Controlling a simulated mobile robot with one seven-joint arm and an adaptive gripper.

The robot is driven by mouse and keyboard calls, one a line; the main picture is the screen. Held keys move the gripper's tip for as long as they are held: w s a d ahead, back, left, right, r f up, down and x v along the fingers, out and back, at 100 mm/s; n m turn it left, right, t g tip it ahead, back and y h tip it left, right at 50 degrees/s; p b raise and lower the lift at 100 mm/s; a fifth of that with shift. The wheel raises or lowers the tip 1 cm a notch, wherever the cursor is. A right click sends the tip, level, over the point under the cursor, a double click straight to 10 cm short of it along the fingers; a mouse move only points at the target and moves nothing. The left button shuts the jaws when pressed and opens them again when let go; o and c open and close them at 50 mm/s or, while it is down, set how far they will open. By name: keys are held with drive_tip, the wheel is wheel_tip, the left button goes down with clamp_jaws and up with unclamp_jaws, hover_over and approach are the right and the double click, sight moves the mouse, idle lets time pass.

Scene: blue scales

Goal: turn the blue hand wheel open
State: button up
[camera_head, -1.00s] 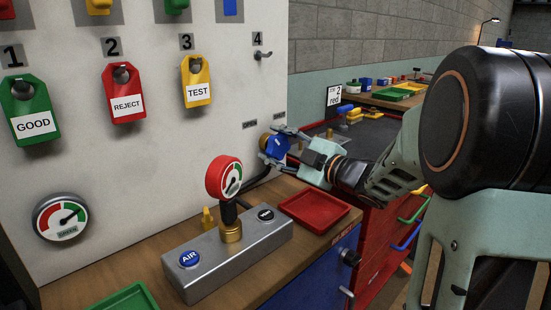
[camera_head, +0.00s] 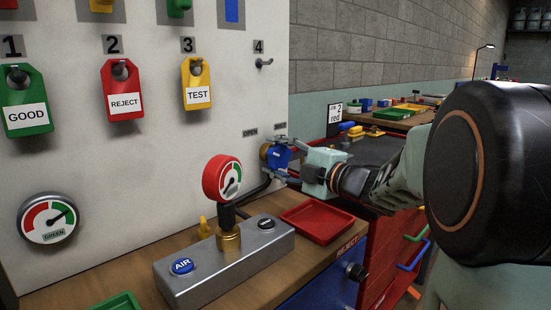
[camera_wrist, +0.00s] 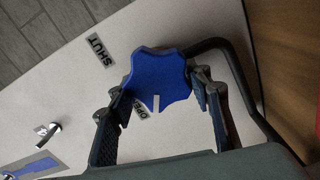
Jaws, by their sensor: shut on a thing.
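The blue hand wheel (camera_head: 277,158) is mounted on the pale panel at its right edge, above the bench. It also shows in the wrist view (camera_wrist: 158,72) as a lobed blue disc with a white mark on its lower edge. The mark lies close to the OPEN label (camera_wrist: 141,109), which is partly hidden. The SHUT label (camera_wrist: 100,50) is up and left of the wheel there. My gripper (camera_head: 288,155) is shut on the wheel. In the wrist view its fingers (camera_wrist: 160,92) stand on either side of the wheel.
A dark pipe (camera_wrist: 236,85) bends close past the wheel and finger. A red gauge (camera_head: 222,178) stands on a grey block (camera_head: 225,262) in front. A red tray (camera_head: 318,222) lies below my gripper. Hanging tags, including a yellow one (camera_head: 197,85), are further left.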

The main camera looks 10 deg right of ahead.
drive_tip(key=o, duration=1.2)
drive_tip(key=shift+c, duration=0.2)
drive_tip(key=v, duration=1.2)
drive_tip(key=shift+r, duration=0.1)
